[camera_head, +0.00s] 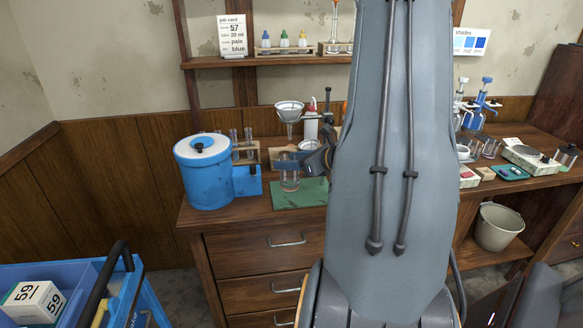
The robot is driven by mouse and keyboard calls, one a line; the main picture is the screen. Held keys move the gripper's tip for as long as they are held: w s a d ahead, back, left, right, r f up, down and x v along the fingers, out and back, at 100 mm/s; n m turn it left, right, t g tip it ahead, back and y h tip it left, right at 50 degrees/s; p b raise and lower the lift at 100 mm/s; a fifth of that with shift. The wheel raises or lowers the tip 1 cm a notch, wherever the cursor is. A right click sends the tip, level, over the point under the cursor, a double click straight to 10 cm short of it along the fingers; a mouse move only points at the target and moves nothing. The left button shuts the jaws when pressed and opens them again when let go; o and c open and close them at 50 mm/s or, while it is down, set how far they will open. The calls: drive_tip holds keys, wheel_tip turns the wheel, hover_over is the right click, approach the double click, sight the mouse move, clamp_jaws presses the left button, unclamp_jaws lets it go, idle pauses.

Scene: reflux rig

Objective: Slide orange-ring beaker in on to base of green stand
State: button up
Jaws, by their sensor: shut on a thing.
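A clear glass beaker (289,182) with a faint orange-pink tint stands upright at the green mat (312,194) on the wooden bench. Its ring is too small to make out for sure. My gripper (305,166) reaches in from the right behind my large grey arm and is shut on the beaker near its upper part. Whether the beaker touches the mat or is slightly above it, I cannot tell.
A blue drum (205,172) stands left of the beaker, with a test-tube rack (245,150) and a funnel (289,110) behind. A blue cart (145,305) is at the lower left.

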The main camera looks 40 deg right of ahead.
drive_tip(key=shift+w+d, duration=0.2)
drive_tip(key=shift+w, duration=0.2)
drive_tip(key=shift+f+b, duration=0.45)
drive_tip(key=shift+b, duration=0.05)
drive_tip(key=shift+s+f, duration=0.1)
drive_tip(key=shift+f, duration=0.1)
drive_tip(key=o, duration=1.5)
drive_tip(key=shift+c, duration=0.2)
drive_tip(key=b+v, duration=0.2)
drive_tip(key=v, duration=0.5)
drive_tip(key=shift+s+r, duration=0.2)
drive_tip(key=shift+s, duration=0.15)
